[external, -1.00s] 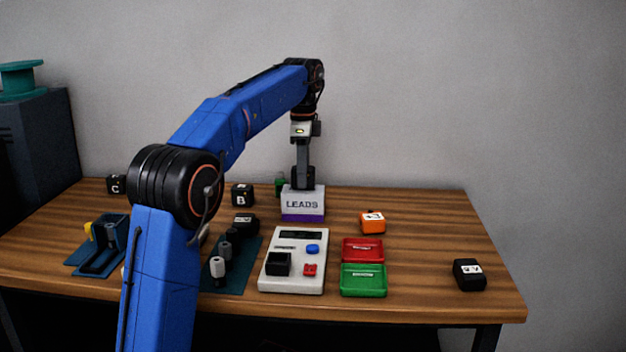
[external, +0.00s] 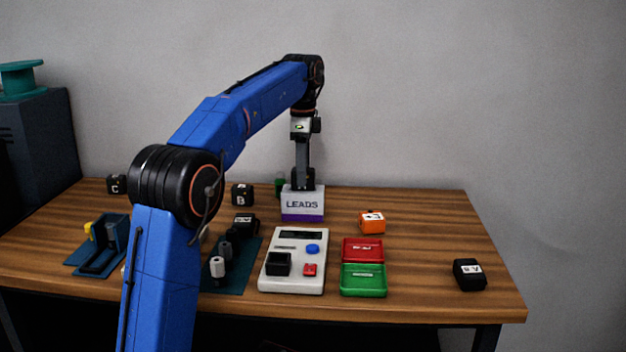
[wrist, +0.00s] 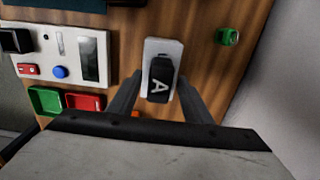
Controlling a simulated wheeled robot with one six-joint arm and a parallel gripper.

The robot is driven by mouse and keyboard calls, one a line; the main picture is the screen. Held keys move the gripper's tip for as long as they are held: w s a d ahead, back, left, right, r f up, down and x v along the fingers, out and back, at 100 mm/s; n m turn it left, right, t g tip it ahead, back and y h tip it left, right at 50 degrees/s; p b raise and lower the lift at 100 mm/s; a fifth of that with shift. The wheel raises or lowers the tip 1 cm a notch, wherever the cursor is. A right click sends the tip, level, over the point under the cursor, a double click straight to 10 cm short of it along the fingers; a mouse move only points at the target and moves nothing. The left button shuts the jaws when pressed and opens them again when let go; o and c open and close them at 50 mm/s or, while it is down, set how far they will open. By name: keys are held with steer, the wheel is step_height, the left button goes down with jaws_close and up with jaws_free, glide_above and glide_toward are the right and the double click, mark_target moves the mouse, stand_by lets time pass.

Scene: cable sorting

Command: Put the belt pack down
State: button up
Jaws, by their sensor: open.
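The belt pack, a black block marked "A" (wrist: 158,82), sits in the white LEADS box in the wrist view. The white and purple LEADS box (external: 302,205) stands at the back middle of the table, and its rim (wrist: 162,46) shows around the pack. My gripper (wrist: 160,98) is open, with one finger on each side of the pack and box. In the external view my gripper (external: 303,182) is low over the box, and the box's front wall hides the pack.
A white panel (external: 310,283) with a blue button stands in front. Red (external: 362,249) and green (external: 363,280) trays and an orange block (external: 372,222) lie to the right. Black blocks B (external: 242,196) and C (external: 116,184) stand left. A green item (wrist: 228,36) is beside the box.

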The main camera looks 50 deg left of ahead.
step_height(320, 180, up, 10)
steer(key=shift+f, duration=0.1)
steer(key=shift+r, duration=0.5)
steer(key=shift+d, duration=0.1)
